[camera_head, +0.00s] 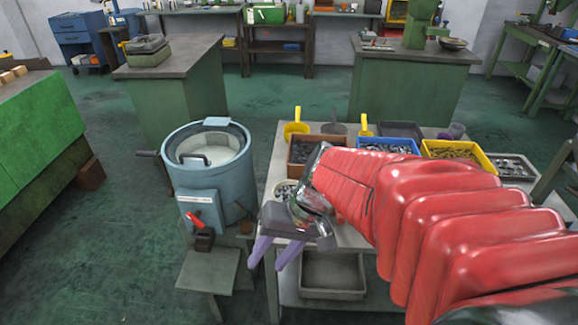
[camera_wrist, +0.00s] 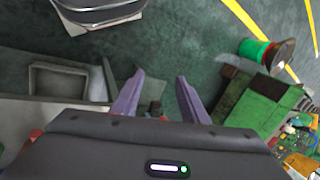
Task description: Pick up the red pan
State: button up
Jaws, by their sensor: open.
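I cannot make out a red pan in either view; my red arm hides part of the table top in the head view. My gripper (camera_head: 275,254) has two purple fingers spread apart with nothing between them. It hangs at the table's left front corner, pointing down and toward the front. In the wrist view my gripper (camera_wrist: 160,82) is open and empty above the green floor.
The table (camera_head: 267,182) carries a blue bin (camera_head: 388,145), a yellow bin (camera_head: 487,160), a brown bin (camera_head: 303,150) and yellow scoops (camera_head: 296,127). A blue drum machine (camera_head: 190,182) stands left. A grey tray (camera_head: 333,294) sits on the lower shelf.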

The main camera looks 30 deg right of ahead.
jog(key=w+d+f+m+t+y, duration=0.2)
jog(key=w+d+f+m+t, duration=0.25)
jog(key=d, duration=0.25)
jog(key=w+d+f+m+t+y, duration=0.3)
jog(key=d+m, duration=0.2)
jog(key=d, duration=0.2)
jog(key=s+d+f+m+t+h, duration=0.1)
jog(key=d+f+m+t+h, duration=0.1)
jog(key=d, duration=0.4)
jog(key=s+d+f+m+t+h, duration=0.1)
jog(key=d+f+m+t+h, duration=0.1)
jog(key=d, duration=0.4)
jog(key=s+d+f+m+t+h, duration=0.2)
jog(key=d+f+m+h, duration=0.1)
jog(key=d, duration=0.3)
jog(key=shift+s+f+m+t+h, duration=0.1)
jog(key=shift+f+m+t+h, duration=0.15)
jog(key=shift+f+m+h, duration=0.15)
jog(key=shift+x, duration=4.35)
